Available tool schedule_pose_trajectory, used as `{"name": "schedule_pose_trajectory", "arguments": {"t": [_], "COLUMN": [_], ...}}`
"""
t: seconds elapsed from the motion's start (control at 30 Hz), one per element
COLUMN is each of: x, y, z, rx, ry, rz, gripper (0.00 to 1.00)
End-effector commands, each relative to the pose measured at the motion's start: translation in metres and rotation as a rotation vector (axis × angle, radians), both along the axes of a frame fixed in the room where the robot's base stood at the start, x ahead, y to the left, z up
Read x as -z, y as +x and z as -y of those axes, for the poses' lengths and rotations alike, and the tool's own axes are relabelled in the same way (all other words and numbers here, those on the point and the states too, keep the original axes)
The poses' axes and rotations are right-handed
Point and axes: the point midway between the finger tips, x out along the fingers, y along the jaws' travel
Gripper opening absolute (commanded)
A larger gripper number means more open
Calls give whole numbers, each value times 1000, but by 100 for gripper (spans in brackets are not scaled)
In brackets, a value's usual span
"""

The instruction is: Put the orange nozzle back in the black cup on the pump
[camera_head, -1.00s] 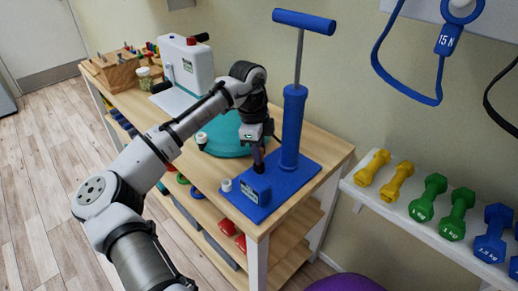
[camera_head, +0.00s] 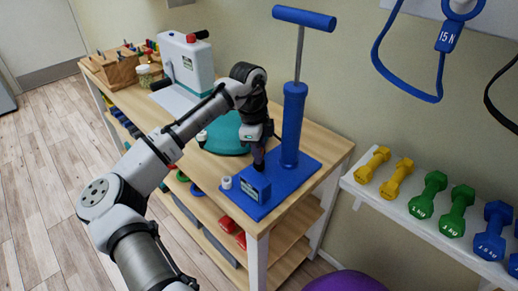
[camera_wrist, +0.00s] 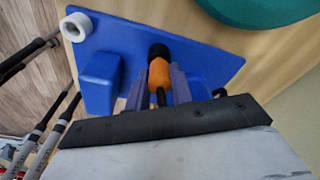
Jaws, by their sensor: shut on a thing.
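The orange nozzle (camera_wrist: 159,74) is between my gripper's fingers in the wrist view, with its far end at the mouth of the black cup (camera_wrist: 158,50). I cannot tell how deep the end sits in the cup. My gripper (camera_head: 258,164) is shut on the nozzle, low over the pump's blue base plate (camera_head: 288,184), in front of the pump's upright barrel (camera_head: 292,125). In the head view the fingers and wrist hide the nozzle and most of the cup.
A blue block with a label (camera_head: 256,187) stands on the plate close to my fingers, and a white ring (camera_head: 226,183) lies at its left corner. A teal dome (camera_head: 226,132) is behind. The pump's T-handle (camera_head: 304,18) rises high beside my arm. Dumbbells (camera_head: 422,196) line the right shelf.

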Motion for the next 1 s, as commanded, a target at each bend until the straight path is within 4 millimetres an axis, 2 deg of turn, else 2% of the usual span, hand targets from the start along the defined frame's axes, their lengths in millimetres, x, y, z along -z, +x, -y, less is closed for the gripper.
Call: {"name": "schedule_pose_trajectory", "arguments": {"t": [0.1, 0.13, 0.3, 0.33, 0.77, 1.0], "x": [2, 2, 2, 2, 2, -9], "y": [0, 0, 0, 0, 0, 0], "z": [0, 0, 0, 0, 0, 0], "rx": [0, 0, 0, 0, 0, 0], "ry": [0, 0, 1, 1, 0, 0], "rz": [0, 1, 1, 1, 1, 1], "gripper": [0, 24, 46, 48, 49, 49]}}
